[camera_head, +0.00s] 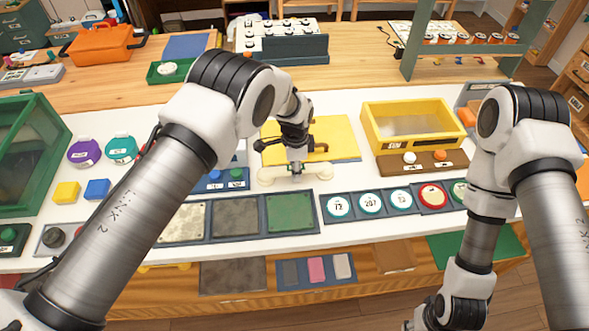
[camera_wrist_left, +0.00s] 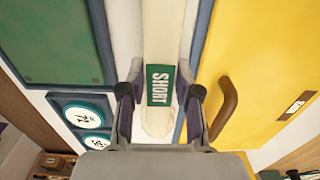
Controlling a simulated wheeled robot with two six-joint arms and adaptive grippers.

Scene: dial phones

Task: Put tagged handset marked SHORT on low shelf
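The cream handset (camera_head: 267,175) lies across the white counter, just in front of a yellow panel. In the left wrist view the handset (camera_wrist_left: 165,30) runs away from me, with a green tag (camera_wrist_left: 158,85) reading SHORT. My left gripper (camera_head: 296,167) is low over the handset's middle. In the left wrist view its fingers (camera_wrist_left: 160,100) stand on either side of the handset near the tag, with gaps showing. The low shelf (camera_head: 375,284) is the wooden level under the counter's front edge. My right arm hangs at the right; its gripper is out of view.
The yellow panel (camera_wrist_left: 250,60) with a brown handle lies close beside the handset. Dark-framed pads (camera_head: 236,217) and round numbered dials (camera_head: 370,202) are in front. A yellow bin (camera_head: 412,120) stands right. The low shelf bears a grey mat (camera_head: 233,275) and a tray of small blocks (camera_head: 290,273).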

